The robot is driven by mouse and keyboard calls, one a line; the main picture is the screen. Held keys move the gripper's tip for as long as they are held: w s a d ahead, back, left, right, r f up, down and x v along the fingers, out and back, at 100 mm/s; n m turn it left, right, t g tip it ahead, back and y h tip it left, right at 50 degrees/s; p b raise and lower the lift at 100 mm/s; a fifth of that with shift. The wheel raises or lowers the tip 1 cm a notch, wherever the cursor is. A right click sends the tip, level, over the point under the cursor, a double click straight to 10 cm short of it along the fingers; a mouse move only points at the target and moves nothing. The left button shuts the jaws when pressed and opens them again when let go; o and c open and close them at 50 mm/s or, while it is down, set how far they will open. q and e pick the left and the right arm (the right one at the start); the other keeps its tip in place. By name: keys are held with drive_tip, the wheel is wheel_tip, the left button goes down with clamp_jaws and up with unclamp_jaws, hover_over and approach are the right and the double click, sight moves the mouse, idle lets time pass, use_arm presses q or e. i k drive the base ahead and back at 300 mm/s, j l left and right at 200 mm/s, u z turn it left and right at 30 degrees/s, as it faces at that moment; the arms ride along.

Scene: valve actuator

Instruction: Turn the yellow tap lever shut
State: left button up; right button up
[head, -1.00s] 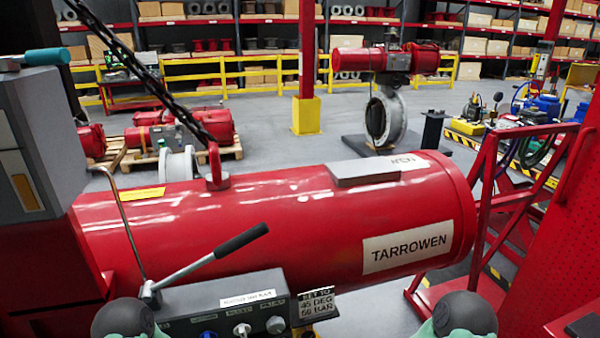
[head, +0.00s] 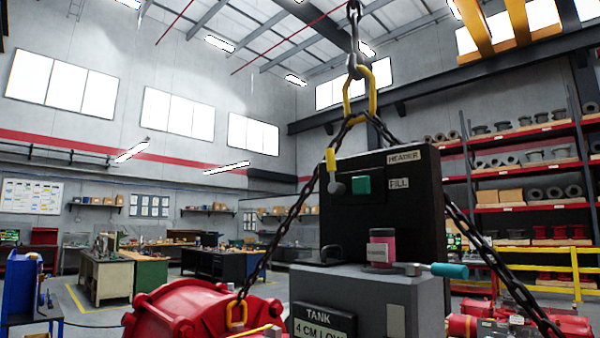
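The yellow tap lever (head: 331,160) stands about upright at the left edge of the black header box (head: 405,185), with a grey rounded tap part (head: 336,187) just below it. The box carries a HEADER label (head: 406,155), a FILL label (head: 398,183) and a green square (head: 362,185). Below it is the grey tank (head: 375,290), with a TANK sign (head: 322,322) on its front. A pink-filled jar (head: 381,248) stands on the tank top. Neither of my grippers is in view.
Black chains (head: 278,240) slope down both sides of the box from a yellow ring (head: 360,95). A teal-handled lever (head: 448,270) sticks out to the right above the tank. A red actuator housing (head: 200,315) is at lower left. Workbenches and shelves stand far behind.

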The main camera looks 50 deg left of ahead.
sight(334, 188)
drive_tip(key=u, duration=1.6)
drive_tip(key=i+j, duration=0.1)
drive_tip(key=j, duration=0.15)
